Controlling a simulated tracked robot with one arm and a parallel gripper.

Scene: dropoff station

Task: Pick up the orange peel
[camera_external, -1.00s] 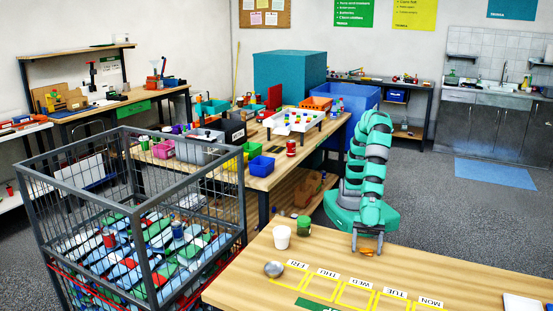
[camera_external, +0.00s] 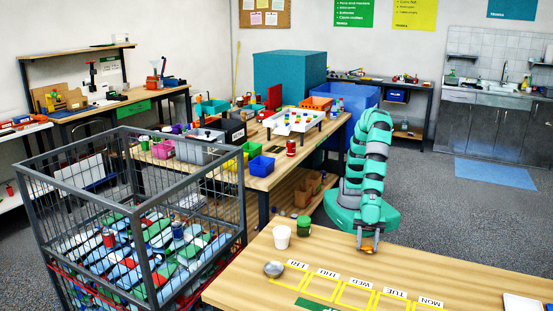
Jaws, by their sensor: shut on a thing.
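My gripper (camera_external: 368,246) is low over the far edge of the front wooden table (camera_external: 420,273), pointing down. It is shut on a small orange thing, the orange peel (camera_external: 368,249), of which only a little shows between the fingers. The peel is too small in the view to tell its shape, or whether it still touches the table top.
Yellow squares with day labels (camera_external: 360,283) run along the table. A wire cage (camera_external: 140,225) stands at the left.

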